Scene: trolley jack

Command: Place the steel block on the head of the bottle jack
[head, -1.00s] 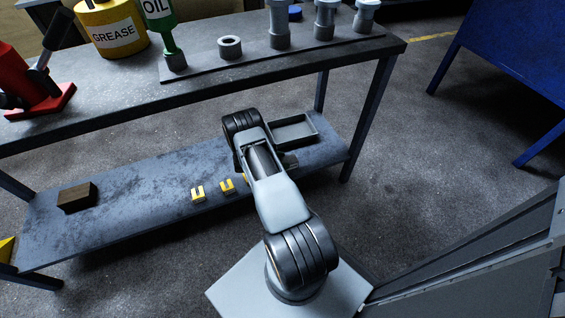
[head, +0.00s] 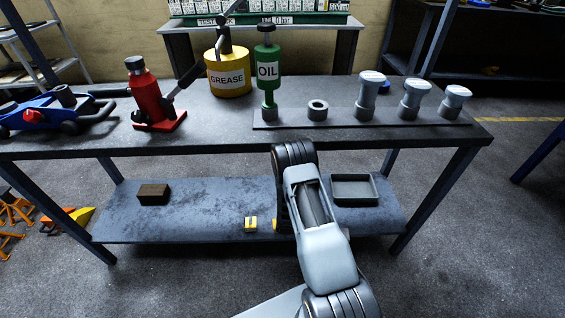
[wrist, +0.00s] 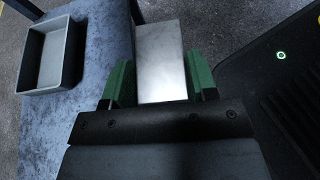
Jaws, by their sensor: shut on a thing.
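The red bottle jack (head: 150,100) stands upright on its red base on the workbench top, left of the yellow grease can. Its dark head (head: 136,65) is bare. The steel block (wrist: 162,60) is a plain bright grey block, seen in the wrist view. My gripper (wrist: 160,82) is shut on it, with a green finger on each side. The block's lower end is hidden by the gripper body. In the head view, my arm hides the gripper and the block, low in front of the bench.
The bench top (head: 225,125) carries a blue trolley jack (head: 60,112), a grease can (head: 228,78), a green oil bottle (head: 267,70) and grey pieces on a dark plate. The lower shelf (head: 200,220) holds a brown block (head: 153,194), yellow pieces (head: 250,224) and a grey tray (head: 354,190).

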